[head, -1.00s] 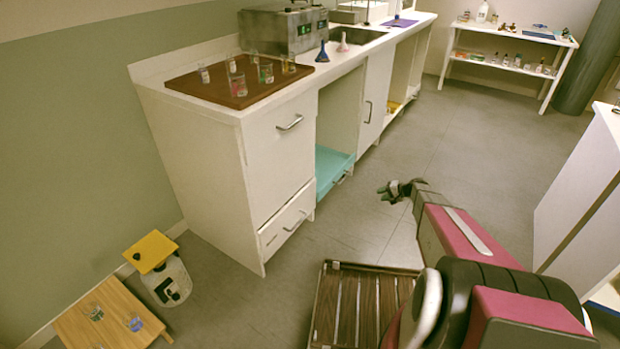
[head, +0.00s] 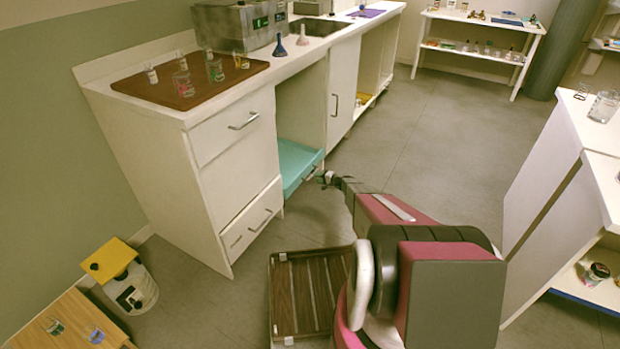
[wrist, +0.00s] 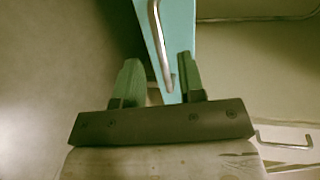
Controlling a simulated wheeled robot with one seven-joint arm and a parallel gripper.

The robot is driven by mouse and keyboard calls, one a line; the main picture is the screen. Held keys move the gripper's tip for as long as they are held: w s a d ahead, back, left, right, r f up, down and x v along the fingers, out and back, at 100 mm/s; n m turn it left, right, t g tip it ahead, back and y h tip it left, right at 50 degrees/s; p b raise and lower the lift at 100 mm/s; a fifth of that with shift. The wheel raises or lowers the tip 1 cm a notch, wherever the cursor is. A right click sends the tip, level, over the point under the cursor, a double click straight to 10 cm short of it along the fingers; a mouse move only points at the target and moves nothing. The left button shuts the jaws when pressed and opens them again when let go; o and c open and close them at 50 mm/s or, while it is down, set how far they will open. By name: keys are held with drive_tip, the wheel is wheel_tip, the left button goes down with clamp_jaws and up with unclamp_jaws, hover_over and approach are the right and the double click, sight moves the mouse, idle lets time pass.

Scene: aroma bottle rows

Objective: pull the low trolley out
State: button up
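The low trolley (head: 299,158) is a turquoise, tray-like piece at floor level in the open bay under the white counter. Its front bears a metal bar handle (wrist: 160,48), which also shows in the head view, small and partly hidden by my gripper. My gripper (head: 324,178) is right by that front in the head view. In the wrist view my gripper (wrist: 158,82) has its two green fingers apart, with the handle's end and the turquoise front between and just beyond them. I see no grip on the handle.
A white drawer cabinet (head: 235,165) stands left of the bay and a cupboard door (head: 343,92) right of it. A slatted wooden crate (head: 272,300) lies on the floor near my base. Open grey floor (head: 410,140) lies to the right, up to a white unit (head: 560,180).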

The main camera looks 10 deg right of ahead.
sight(311, 176)
drive_tip(key=x, duration=0.5)
drive_tip(key=shift+w+a+f, duration=0.1)
drive_tip(key=shift+w+a, duration=0.05)
drive_tip(key=shift+a, duration=0.05)
drive_tip(key=shift+c, duration=0.3)
clamp_jaws()
drive_tip(key=shift+d, duration=0.1)
drive_tip(key=f+v, duration=0.2)
drive_tip(key=v, duration=1.1)
drive_tip(key=d+f+v, duration=0.1)
drive_tip(key=f+v, duration=0.2)
drive_tip(key=v, duration=1)
drive_tip(key=s+f+v, duration=0.1)
drive_tip(key=f+v, duration=0.2)
drive_tip(key=v, duration=1)
drive_tip(key=shift+s+d, duration=0.25)
drive_tip(key=shift+d, duration=0.2)
drive_tip(key=shift+o, duration=0.3)
unclamp_jaws()
